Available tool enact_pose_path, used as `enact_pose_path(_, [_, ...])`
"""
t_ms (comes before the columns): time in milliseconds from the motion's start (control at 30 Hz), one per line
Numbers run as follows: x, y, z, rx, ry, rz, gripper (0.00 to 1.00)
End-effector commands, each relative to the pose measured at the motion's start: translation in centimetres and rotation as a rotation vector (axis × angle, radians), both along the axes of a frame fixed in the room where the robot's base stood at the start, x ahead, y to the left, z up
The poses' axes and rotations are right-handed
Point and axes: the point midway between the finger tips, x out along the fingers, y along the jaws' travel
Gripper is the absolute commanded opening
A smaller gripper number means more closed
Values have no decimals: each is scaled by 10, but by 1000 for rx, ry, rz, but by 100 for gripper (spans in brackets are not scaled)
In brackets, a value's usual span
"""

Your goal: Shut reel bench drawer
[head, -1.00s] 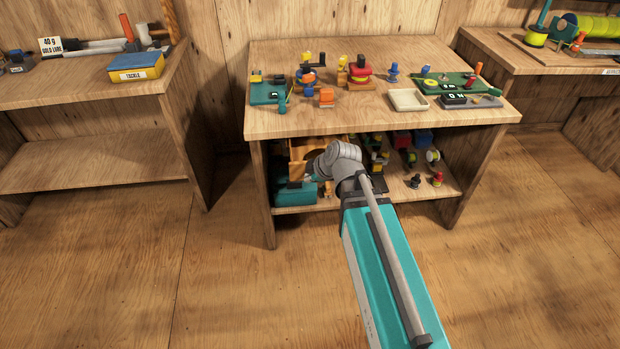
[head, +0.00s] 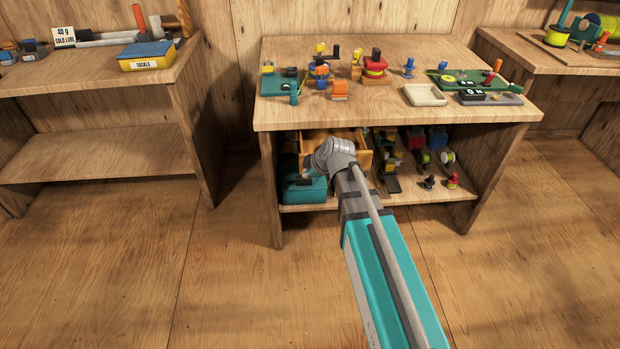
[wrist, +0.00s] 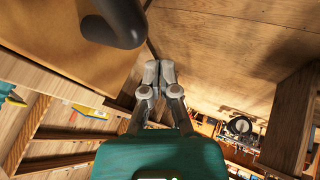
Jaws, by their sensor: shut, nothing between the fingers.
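The reel bench (head: 300,118) stands in front of me. Its orange-wood drawer (head: 365,157) shows under the top, partly behind my arm; it appears to stand out some way, but how far is hidden. In the wrist view an orange-brown panel (wrist: 50,35), apparently the drawer front, fills the upper left, with a thick dark bar (wrist: 120,25), apparently its handle, across it. My gripper (wrist: 158,66) is shut and empty, its tips close beside the panel's edge; I cannot tell whether they touch. In the head view the fingers are hidden behind my wrist.
A teal box (head: 305,190) sits on the lower shelf left of my wrist. Several reels (head: 437,138) and small red and black pieces (head: 452,181) stand to the right. Bench legs (head: 270,190) bound the opening. A side table (head: 75,80) is at left; the floor is clear.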

Motion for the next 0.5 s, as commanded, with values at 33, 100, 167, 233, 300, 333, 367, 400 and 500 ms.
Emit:
enact_pose_path(33, [9,0,1,0,0,0,0])
enact_pose_path(100, [15,0,1,0,0,0,0])
enact_pose_path(167, [19,0,1,0,0,0,0])
enact_pose_path(233, [22,0,1,0,0,0,0])
enact_pose_path(300, [23,0,1,0,0,0,0])
enact_pose_path(333, [24,0,1,0,0,0,0])
enact_pose_path(367, [24,0,1,0,0,0,0])
enact_pose_path(400, [24,0,1,0,0,0,0])
enact_pose_path(500, [24,0,1,0,0,0,0])
